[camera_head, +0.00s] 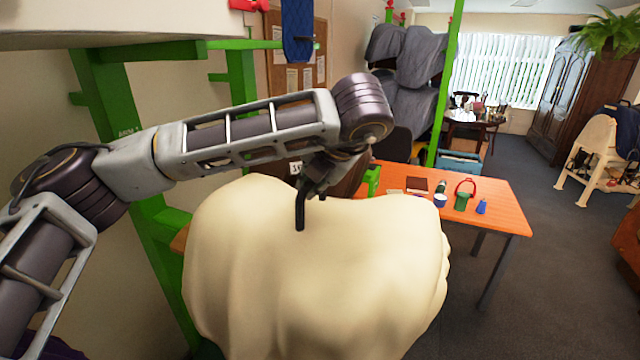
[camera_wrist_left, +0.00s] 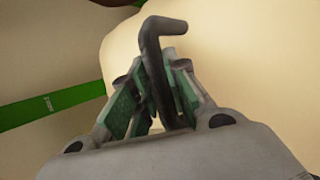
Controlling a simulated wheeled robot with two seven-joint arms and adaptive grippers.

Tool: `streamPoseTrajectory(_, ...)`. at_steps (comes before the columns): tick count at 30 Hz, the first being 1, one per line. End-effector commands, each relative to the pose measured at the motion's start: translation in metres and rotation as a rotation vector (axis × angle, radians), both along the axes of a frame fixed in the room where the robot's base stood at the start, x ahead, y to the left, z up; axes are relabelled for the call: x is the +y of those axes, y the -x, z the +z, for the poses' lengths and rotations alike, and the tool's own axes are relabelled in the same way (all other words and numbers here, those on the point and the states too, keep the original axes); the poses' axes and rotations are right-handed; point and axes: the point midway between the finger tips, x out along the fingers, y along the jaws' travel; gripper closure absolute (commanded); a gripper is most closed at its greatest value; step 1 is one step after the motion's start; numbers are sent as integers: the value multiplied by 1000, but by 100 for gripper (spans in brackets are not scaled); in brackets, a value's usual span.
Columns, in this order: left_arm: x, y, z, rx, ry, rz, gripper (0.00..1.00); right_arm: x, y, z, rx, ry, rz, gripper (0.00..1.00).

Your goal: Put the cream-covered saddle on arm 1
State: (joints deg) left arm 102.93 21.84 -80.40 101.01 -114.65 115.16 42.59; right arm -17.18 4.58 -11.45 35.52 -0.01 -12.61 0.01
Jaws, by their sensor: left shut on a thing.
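The cream-covered saddle (camera_head: 310,280) fills the lower middle of the head view, its cover hanging in folds. It also fills the background of the left wrist view (camera_wrist_left: 255,60). My left gripper (camera_head: 308,188) is over the top of the saddle. In the left wrist view its green-padded fingers (camera_wrist_left: 160,95) are shut on a dark bent bar (camera_wrist_left: 160,40). The cover hides how the bar joins the saddle. My right gripper is not in view.
A green upright (camera_head: 110,95) stands close left of the saddle. A blue cloth (camera_head: 297,30) hangs behind. An orange table (camera_head: 500,200) with small items stands to the right, near the saddle. Grey covered saddles (camera_head: 405,60) hang at the back. Floor is open at right.

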Motion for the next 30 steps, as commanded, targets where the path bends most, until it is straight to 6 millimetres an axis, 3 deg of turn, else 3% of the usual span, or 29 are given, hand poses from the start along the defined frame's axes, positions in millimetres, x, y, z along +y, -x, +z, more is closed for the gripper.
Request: streamPoseTrajectory(30,57,-20,0,-5,3,2,100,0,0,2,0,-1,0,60)
